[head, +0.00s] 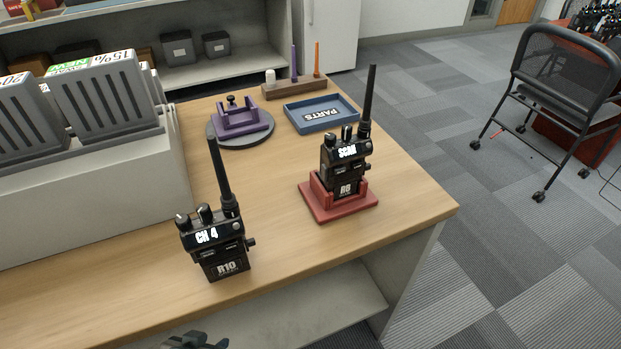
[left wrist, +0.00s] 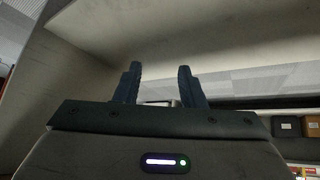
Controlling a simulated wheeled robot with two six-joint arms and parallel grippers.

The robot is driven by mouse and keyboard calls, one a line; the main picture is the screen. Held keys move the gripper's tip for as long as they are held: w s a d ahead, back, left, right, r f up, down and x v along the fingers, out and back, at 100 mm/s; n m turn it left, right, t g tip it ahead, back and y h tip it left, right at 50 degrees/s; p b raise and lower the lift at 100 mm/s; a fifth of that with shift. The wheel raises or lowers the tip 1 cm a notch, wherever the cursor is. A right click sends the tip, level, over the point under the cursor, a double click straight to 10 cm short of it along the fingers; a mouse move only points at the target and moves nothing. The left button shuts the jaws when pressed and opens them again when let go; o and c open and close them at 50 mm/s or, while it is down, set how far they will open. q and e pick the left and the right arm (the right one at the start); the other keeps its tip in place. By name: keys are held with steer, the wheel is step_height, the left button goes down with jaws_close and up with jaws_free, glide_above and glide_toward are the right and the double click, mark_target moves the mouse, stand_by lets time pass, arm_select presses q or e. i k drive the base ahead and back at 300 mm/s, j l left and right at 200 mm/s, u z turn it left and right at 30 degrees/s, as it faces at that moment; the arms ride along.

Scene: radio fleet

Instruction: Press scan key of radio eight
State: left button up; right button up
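A black radio labelled what looks like R8 (head: 345,172) stands upright in a red cradle (head: 340,207) near the table's right edge. Its lit display reads SCAN, and its antenna points up. A single scan key is too small to make out. My left gripper shows only partly at the bottom edge of the head view (head: 197,341), below the tabletop's front edge and well away from the radio. In the left wrist view its two fingers (left wrist: 160,72) stand apart with nothing between them. My right gripper is not in view.
A second radio, R10 (head: 222,252), showing CH 4, stands on the wooden table (head: 285,245) left of the red cradle. A purple cradle on a round base (head: 240,127), a blue PARTS tray (head: 321,113) and a grey rack (head: 85,170) stand behind. The front right tabletop is clear.

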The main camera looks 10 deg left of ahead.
mark_target(339, 169)
steer(key=k+l+z, duration=0.1)
steer(key=k+l, duration=0.15)
steer(key=k+l+z, duration=0.15)
steer(key=l, duration=0.25)
steer(key=k+l+z, duration=0.1)
steer(key=k+l, duration=0.15)
steer(key=k+l+z, duration=0.1)
steer(key=l, duration=0.35)
steer(key=k+l+z, duration=0.15)
steer(key=l, duration=0.25)
steer(key=k, duration=0.1)
